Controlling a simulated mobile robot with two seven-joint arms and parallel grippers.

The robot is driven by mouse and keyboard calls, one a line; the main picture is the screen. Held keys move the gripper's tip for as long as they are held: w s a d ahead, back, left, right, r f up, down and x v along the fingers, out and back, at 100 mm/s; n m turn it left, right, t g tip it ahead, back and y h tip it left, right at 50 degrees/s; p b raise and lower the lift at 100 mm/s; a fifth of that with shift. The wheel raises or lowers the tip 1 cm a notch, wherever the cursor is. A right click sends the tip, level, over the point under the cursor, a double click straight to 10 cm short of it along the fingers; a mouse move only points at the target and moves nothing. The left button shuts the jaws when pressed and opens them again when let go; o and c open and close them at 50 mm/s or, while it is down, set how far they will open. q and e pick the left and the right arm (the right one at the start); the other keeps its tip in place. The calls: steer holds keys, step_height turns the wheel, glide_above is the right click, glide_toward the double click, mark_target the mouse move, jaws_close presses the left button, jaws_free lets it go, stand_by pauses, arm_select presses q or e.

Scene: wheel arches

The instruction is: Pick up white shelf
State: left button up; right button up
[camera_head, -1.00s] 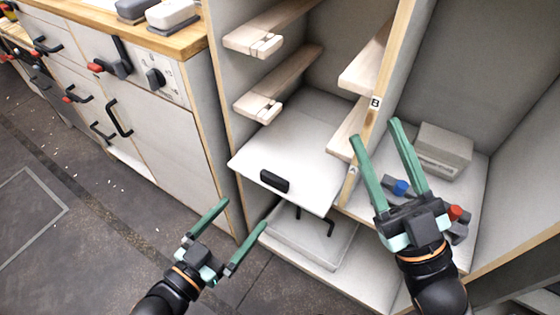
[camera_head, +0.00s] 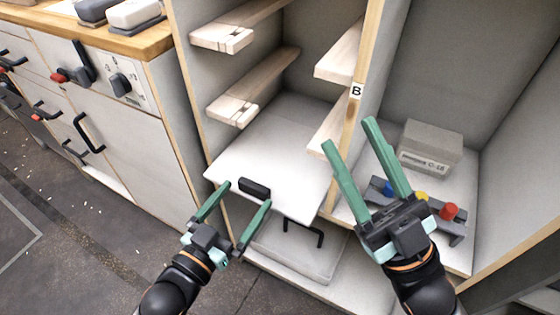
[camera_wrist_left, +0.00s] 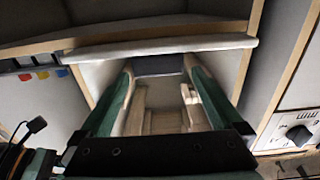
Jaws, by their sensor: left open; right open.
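The white shelf (camera_head: 281,140) is a flat board set in the open cabinet, with a black handle (camera_head: 254,188) on its front edge. My left gripper (camera_head: 246,193) is open, with its green fingers at the shelf's front edge, one on each side of the handle in the head view. In the left wrist view the shelf's edge (camera_wrist_left: 160,48) crosses above the open fingers (camera_wrist_left: 160,95); contact cannot be told. My right gripper (camera_head: 348,133) is open and empty, to the right of the shelf, in front of the cabinet's divider and right compartment.
Wooden side rails (camera_head: 225,37) line the compartment above the shelf. A lower white drawer or box (camera_head: 290,250) with a black handle sits below. The right compartment holds a grey box (camera_head: 430,147) and a rack with coloured knobs (camera_head: 449,211). Drawers (camera_head: 110,140) stand at left.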

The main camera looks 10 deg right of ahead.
mark_target(255, 183)
arm_select(q)
steer(key=x, duration=0.1)
steer(key=b+x, duration=0.1)
steer(key=x, duration=0.1)
steer(key=shift+w+d+r, duration=0.25)
steer(key=shift+w+d+b, duration=0.3)
steer(key=shift+w+d, duration=0.05)
steer(key=shift+w, duration=0.1)
steer(key=shift+r, duration=0.1)
steer(key=shift+c, duration=0.2)
steer(key=c, duration=1.5)
steer(key=shift+r, duration=0.1)
